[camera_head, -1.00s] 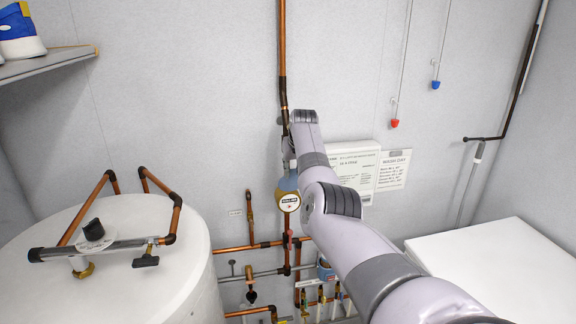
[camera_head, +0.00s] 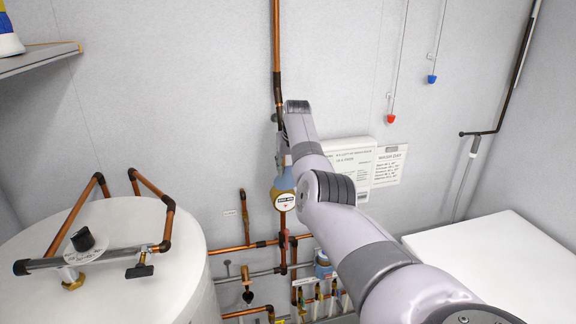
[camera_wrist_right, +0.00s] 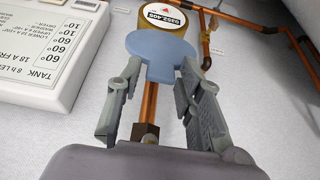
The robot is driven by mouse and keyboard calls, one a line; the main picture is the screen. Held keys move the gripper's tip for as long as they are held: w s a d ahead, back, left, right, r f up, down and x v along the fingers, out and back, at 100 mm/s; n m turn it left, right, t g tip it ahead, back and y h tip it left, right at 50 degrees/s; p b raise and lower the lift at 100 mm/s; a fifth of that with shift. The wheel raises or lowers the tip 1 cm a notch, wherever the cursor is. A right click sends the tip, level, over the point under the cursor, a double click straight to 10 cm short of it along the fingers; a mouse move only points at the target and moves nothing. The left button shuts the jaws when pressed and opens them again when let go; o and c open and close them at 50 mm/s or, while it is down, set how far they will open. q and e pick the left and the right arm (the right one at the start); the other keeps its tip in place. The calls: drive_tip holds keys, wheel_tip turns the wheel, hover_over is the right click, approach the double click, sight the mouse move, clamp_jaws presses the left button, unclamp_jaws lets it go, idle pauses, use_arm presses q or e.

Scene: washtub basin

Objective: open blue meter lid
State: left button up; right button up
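The brass meter (camera_head: 285,201) with a round white dial sits on the vertical copper pipe in the head view. Its dial face (camera_wrist_right: 164,15) shows uncovered at the top of the right wrist view. The blue lid (camera_wrist_right: 158,48) stands swung off the dial, on the side toward my right gripper (camera_wrist_right: 160,72). The fingers are apart, one on each side of the lid's narrow tab, with their tips close to the lid's underside; contact is unclear. In the head view the right gripper (camera_head: 282,147) is small and partly hidden by its wrist. My left gripper is out of view.
A white tank (camera_head: 110,265) with copper pipes and a valve stands at left. Several pipes and valves (camera_head: 315,300) run below the meter. Paper notices (camera_head: 388,165) hang right of the wrist. A white box-shaped surface (camera_head: 490,260) is at right.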

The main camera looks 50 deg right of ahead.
drive_tip(key=shift+o, duration=0.8)
drive_tip(key=shift+s+r, duration=0.15)
drive_tip(key=shift+r, duration=0.55)
drive_tip(key=v, duration=1.1)
drive_tip(key=shift+a, duration=0.2)
drive_tip(key=shift+f, duration=0.15)
